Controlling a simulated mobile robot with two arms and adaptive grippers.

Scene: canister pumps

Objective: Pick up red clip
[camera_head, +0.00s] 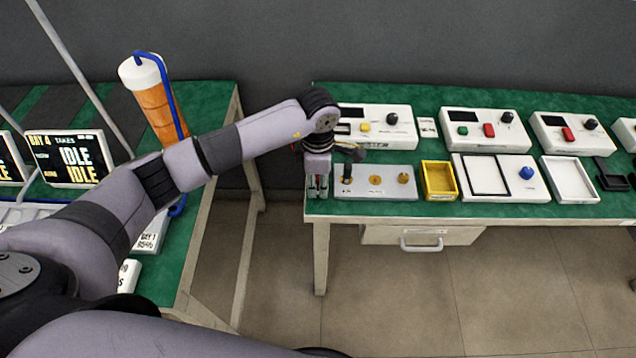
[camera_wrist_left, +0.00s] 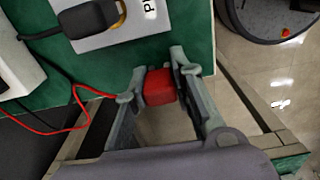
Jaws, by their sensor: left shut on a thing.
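The red clip (camera_wrist_left: 159,86) is a small red block between the fingers of my left gripper (camera_wrist_left: 159,92) in the left wrist view. A red wire runs from it to the left. The gripper is shut on the clip, with the table's green edge just behind it. In the head view my left gripper (camera_head: 318,185) points down at the left front corner of the right table, beside the white plate with brass terminals. The clip is too small to make out there. My right gripper is in neither view.
The white terminal plate (camera_head: 376,190) lies right of the gripper, with a black plug on it. A yellow tray (camera_head: 438,181), a white tray (camera_head: 571,180) and several white control boxes cover the table. A gap separates it from the left table, which holds an orange canister (camera_head: 157,108).

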